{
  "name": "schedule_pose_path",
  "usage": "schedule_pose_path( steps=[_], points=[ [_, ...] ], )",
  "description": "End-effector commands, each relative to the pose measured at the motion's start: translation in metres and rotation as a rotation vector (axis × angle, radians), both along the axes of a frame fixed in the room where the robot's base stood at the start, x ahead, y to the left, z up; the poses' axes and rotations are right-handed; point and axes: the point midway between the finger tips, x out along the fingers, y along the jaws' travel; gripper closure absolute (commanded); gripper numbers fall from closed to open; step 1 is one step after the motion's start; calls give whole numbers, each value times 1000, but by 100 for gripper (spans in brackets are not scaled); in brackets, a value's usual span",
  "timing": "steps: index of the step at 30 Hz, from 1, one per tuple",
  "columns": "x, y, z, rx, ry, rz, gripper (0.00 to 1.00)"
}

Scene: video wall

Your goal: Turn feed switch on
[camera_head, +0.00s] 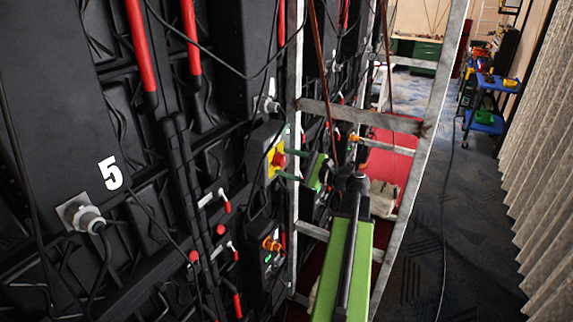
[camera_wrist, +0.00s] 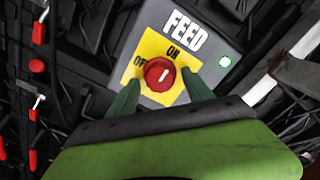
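The feed switch is a red round knob (camera_wrist: 159,75) on a yellow plate (camera_wrist: 150,51), fixed to a grey box (camera_wrist: 208,24) marked FEED. In the wrist view the knob's short white mark tilts up and right, toward ON; OFF is at the left. A green lamp (camera_wrist: 224,61) on the box is lit. My gripper (camera_wrist: 160,79) has its two green fingers apart on either side of the knob, with small gaps seen. Contact cannot be told. In the head view the knob (camera_head: 278,160) also shows, with my gripper (camera_head: 281,164) at it.
A metal ladder-like frame (camera_head: 310,226) stands close around my arm. Black panels with red handles (camera_head: 194,38) and cables fill the left side. An orange-knobbed box (camera_head: 271,244) sits below the switch. The carpeted aisle (camera_head: 465,225) at right is mostly free, with a blue cart (camera_head: 484,122) farther back.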

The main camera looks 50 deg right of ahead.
Motion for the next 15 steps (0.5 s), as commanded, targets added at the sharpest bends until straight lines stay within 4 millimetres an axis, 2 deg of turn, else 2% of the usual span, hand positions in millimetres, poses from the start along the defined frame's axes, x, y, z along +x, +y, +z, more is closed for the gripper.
schedule_pose_path(
  steps=[8, 11, 15],
  points=[
    [-6, -1, 1, 0, -1, 0, 40],
    [-22, -5, 1, 0, -1, -3, 40],
    [-59, -14, 1, 0, -1, -4, 40]
  ],
)
